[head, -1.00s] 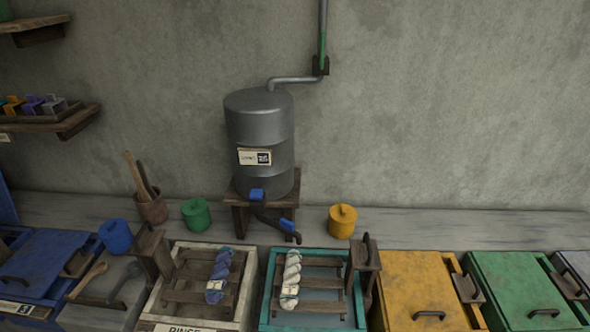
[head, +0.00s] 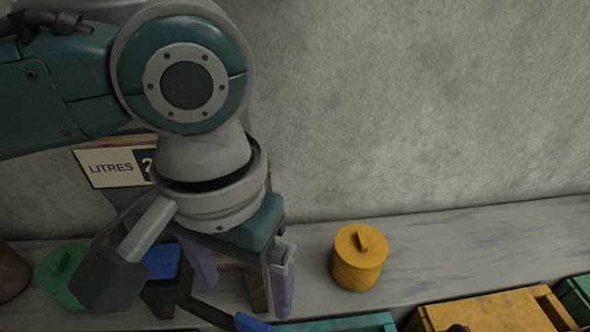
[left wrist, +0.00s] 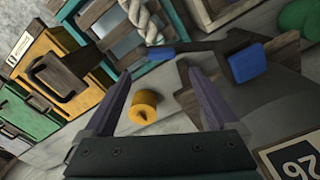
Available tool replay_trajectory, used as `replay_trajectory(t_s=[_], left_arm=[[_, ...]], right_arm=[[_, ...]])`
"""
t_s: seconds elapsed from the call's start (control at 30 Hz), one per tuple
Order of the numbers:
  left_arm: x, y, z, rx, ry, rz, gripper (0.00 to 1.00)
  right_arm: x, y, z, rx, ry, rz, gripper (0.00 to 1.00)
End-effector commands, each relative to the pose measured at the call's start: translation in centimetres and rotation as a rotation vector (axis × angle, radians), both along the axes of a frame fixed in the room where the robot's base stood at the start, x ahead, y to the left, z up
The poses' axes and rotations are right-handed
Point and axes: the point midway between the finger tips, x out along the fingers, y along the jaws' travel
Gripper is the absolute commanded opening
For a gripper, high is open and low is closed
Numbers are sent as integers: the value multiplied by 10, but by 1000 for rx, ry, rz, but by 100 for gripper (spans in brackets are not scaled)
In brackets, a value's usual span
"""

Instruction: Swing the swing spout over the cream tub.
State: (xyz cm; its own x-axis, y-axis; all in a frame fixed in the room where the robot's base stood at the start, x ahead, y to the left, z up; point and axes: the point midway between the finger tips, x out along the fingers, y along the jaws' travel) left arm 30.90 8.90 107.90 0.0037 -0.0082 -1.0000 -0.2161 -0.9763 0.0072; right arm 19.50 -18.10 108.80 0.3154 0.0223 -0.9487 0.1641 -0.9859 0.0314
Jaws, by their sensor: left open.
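The swing spout (head: 208,313) is a dark pipe under the tank, with a blue grip (head: 250,322) near its outer end. It points toward the teal tub (head: 340,324). In the left wrist view the spout (left wrist: 215,45) and its blue grip (left wrist: 160,52) lie beyond my fingertips. The cream tub (left wrist: 232,14) shows only partly at the top of that view and is outside the head view. My left gripper (head: 243,282) is open and empty, pointing down above the spout, apart from the blue grip. My right gripper is not in view.
A blue tap lever (head: 162,262) sits close to my left gripper. A yellow lidded pot (head: 358,258) stands on the shelf to the right, a green pot (head: 62,275) to the left. My arm hides most of the tank. The shelf beyond the yellow pot is clear.

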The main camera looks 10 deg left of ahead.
Motion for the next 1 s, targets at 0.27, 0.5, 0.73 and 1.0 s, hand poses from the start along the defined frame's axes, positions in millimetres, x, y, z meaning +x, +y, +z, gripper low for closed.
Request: replay_trajectory(t_s=[0.27, 0.5, 0.73, 1.0], left_arm=[[1, 4, -31, 13, 5, 12, 92], [2, 3, -77, 13, 3, 10, 92], [2, 3, -100, 10, 1, 8, 92], [2, 3, -101, 9, 1, 8, 92]], right_arm=[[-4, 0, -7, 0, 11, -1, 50], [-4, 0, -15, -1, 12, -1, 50], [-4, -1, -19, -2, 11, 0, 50], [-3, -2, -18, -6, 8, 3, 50]])
